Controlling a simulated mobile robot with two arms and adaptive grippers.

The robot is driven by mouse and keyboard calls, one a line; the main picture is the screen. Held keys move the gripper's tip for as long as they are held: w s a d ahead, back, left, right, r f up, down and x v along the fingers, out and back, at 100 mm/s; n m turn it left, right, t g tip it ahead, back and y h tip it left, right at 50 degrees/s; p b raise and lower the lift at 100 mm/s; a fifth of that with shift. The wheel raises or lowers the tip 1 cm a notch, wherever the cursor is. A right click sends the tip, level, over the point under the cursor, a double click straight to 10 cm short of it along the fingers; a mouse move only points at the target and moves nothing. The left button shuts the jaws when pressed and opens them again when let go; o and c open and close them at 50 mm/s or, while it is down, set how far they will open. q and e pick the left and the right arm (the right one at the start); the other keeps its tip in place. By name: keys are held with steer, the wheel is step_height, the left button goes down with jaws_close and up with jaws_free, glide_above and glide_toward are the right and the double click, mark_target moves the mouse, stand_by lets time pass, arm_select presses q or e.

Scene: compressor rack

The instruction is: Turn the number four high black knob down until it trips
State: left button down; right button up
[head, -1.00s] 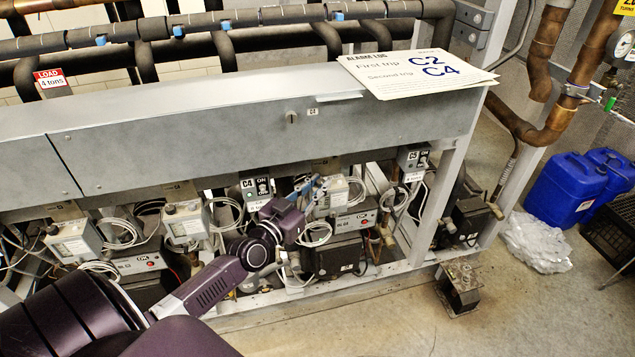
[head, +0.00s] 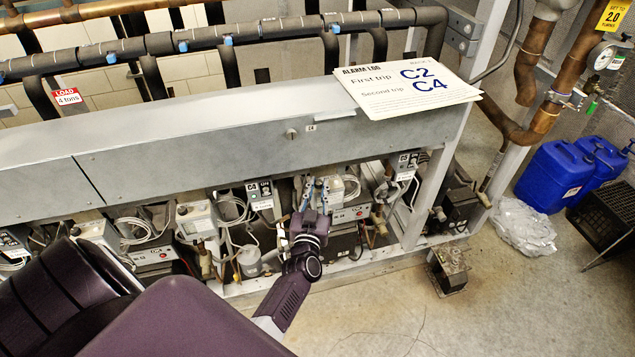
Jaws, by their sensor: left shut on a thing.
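My left gripper (head: 315,189) is in the middle of the head view, in the opening under the long grey panel. Its blue-grey fingers point up and away from me, at the left side of a pale control box (head: 336,187). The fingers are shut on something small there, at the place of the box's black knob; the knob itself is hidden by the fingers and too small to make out. My right gripper is not in view.
The grey panel (head: 220,150) runs just above the gripper. A pale box (head: 196,216) with cables stands to the left. A C5 switch box (head: 405,162) and a frame post (head: 425,200) are to the right. An alarm log sheet (head: 410,85) lies on top.

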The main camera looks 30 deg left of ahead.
arm_select(q)
steer(key=shift+d+y, duration=0.1)
steer(key=shift+y, duration=0.2)
steer(key=c, duration=1.8)
jaws_free()
